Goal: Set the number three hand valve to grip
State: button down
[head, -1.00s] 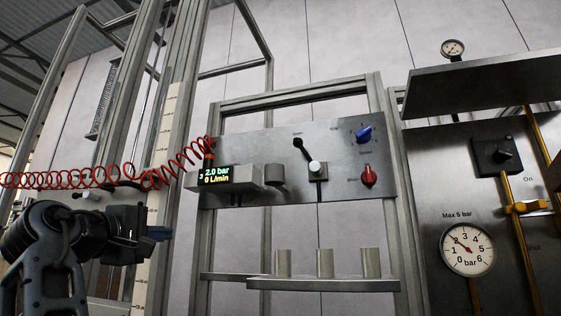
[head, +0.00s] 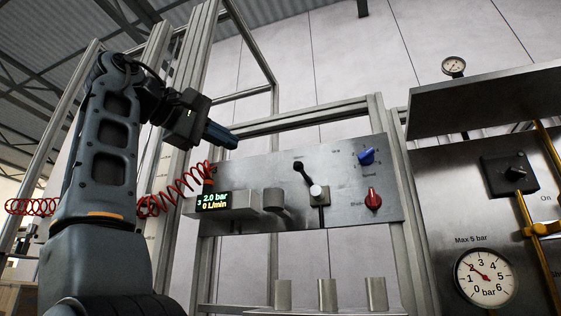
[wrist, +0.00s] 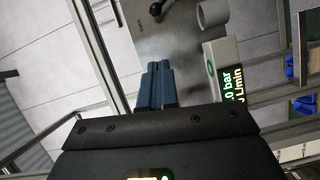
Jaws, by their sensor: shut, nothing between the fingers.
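The hand valve's black lever (head: 299,168) is on the grey panel (head: 350,213) in the head view. Its ball end points up and left from a pale round hub (head: 317,192), towards a small label too blurred to read. A display (head: 213,200) left of it shows 3, 2.0 bar and 0 L/min. My gripper (head: 233,141) is shut and empty, up and left of the lever, apart from it. In the wrist view, the blue fingers (wrist: 156,72) are together, and the lever's black ball (wrist: 155,9) shows beyond them at the top edge.
A blue knob (head: 367,157) and a red knob (head: 373,199) are on the panel's right side. A grey cylinder (head: 274,199) sticks out between display and lever. A red coiled hose (head: 165,203) runs left from the display. A shelf (head: 480,98) juts out at the right.

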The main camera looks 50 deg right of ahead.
aim_at(308, 179)
jog(key=s+d+f+p, duration=0.1)
jog(key=s+d+p, duration=0.2)
jog(key=d, duration=0.9)
jog(key=shift+s+d, duration=0.2)
jog(key=shift+d, duration=0.1)
jog(key=shift+s, duration=0.1)
